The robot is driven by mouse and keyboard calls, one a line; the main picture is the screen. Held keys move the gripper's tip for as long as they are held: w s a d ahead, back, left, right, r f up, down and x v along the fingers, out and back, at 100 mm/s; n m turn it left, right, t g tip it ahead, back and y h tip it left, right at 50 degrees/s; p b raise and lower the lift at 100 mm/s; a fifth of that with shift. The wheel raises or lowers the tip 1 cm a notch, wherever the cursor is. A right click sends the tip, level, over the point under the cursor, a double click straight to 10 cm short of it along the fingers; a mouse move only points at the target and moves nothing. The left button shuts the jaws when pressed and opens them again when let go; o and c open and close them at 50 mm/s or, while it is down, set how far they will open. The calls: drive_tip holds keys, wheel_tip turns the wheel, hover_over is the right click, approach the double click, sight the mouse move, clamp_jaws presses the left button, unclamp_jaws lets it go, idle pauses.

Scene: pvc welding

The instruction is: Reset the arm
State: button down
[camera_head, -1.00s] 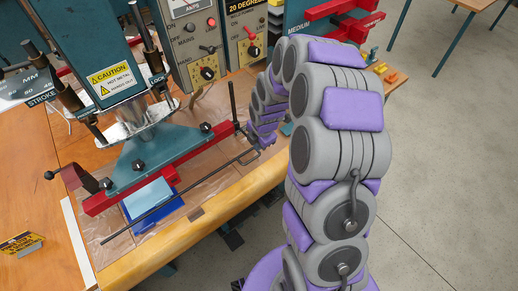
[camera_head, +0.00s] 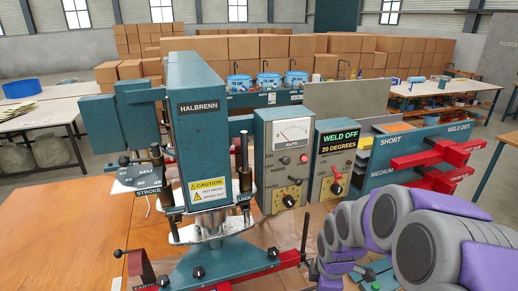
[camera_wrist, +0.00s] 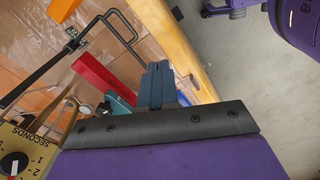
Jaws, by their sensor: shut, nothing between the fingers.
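My arm, grey with purple pads, shows at the lower right in the head view and curves down toward the front of the welding machine (camera_head: 205,150). My gripper (camera_wrist: 156,72) shows in the wrist view as two dark blue-grey fingers closed together, with nothing between them. The fingers point toward the wooden table edge (camera_wrist: 185,45). A red bar (camera_wrist: 103,78) of the machine lies to their left in that view, apart from them in the picture. In the head view the arm's far end is cut off or hidden, so the gripper cannot be made out there.
A control box with a dial (camera_head: 288,160) and a "WELD OFF" box (camera_head: 335,160) stand right of the press. A thin black rod frame (camera_wrist: 60,55) lies left of the gripper. Grey floor (camera_wrist: 235,65) is open beyond the table edge.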

drive_tip(key=s+a+r+m+g, duration=0.1)
drive_tip(key=s+r+m, duration=0.2)
drive_tip(key=s, duration=0.6)
drive_tip(key=s+a+r+m+g, duration=0.1)
drive_tip(key=s+r+m, duration=0.2)
drive_tip(key=s+m, duration=0.5)
drive_tip(key=s+r+m+g, duration=0.1)
drive_tip(key=s+r+m, duration=0.3)
drive_tip(key=s, duration=0.5)
drive_tip(key=shift+s+a+m, duration=0.3)
drive_tip(key=shift+a+m, duration=0.1)
drive_tip(key=shift+m, duration=0.4)
drive_tip(key=shift+a, duration=0.3)
drive_tip(key=c, duration=1.8)
unclamp_jaws()
drive_tip(key=shift+d, duration=0.1)
drive_tip(key=shift+c, duration=0.2)
